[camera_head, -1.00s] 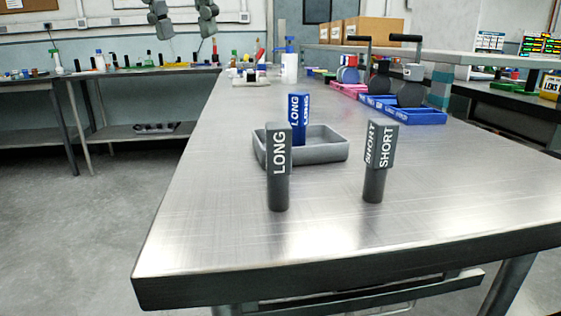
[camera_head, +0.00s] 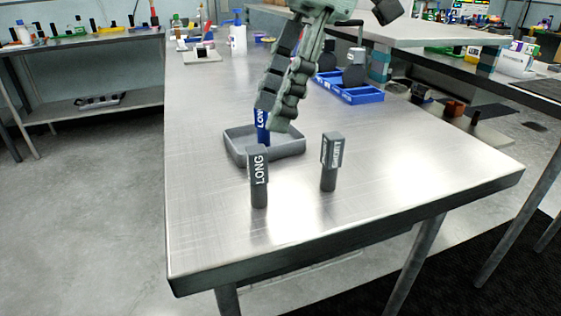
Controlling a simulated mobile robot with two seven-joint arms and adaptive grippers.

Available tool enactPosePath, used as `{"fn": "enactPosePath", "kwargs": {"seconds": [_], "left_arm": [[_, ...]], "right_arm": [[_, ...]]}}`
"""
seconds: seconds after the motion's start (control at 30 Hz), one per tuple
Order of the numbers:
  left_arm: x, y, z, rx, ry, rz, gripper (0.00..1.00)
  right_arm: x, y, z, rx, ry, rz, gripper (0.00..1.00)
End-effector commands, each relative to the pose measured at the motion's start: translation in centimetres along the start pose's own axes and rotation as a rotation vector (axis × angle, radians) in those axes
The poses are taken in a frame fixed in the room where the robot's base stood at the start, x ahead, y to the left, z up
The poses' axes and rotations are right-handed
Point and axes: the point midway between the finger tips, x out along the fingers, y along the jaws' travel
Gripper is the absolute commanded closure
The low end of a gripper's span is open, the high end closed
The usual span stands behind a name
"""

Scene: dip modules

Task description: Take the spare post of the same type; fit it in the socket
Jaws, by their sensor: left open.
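A blue post marked LONG (camera_head: 262,127) stands in a grey tray (camera_head: 290,148). My left gripper (camera_head: 273,112) comes down from above at the post. Its fingers look open, and they hide the upper part of the post; I cannot tell whether they touch it. A grey post marked LONG (camera_head: 259,180) stands upright on the table in front of the tray. A grey post marked SHORT (camera_head: 329,160) stands upright to its right. No socket can be made out clearly. My right gripper is not in view.
The metal table (camera_head: 400,205) is clear at the front and right. A blue divided bin (camera_head: 360,95) with dark-handled items stands behind. A white bottle with a blue pump (camera_head: 238,40) stands at the far left of the table.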

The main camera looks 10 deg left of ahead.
Motion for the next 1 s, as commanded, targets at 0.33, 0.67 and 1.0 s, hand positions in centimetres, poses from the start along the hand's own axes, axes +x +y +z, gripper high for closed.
{"fn": "enactPosePath", "kwargs": {"seconds": [0.33, 0.67, 1.0], "left_arm": [[4.3, -0.3, 0.2, -0.001, 0.004, -0.001, 0.55], [7.7, -0.6, 0.2, -0.005, 0.001, 0.002, 0.55], [7.6, -0.6, 0.2, -0.005, 0.000, 0.003, 0.73]], "right_arm": [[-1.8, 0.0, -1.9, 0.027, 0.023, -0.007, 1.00], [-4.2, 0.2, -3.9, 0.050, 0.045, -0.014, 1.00], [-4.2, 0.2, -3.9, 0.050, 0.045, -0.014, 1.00]]}}
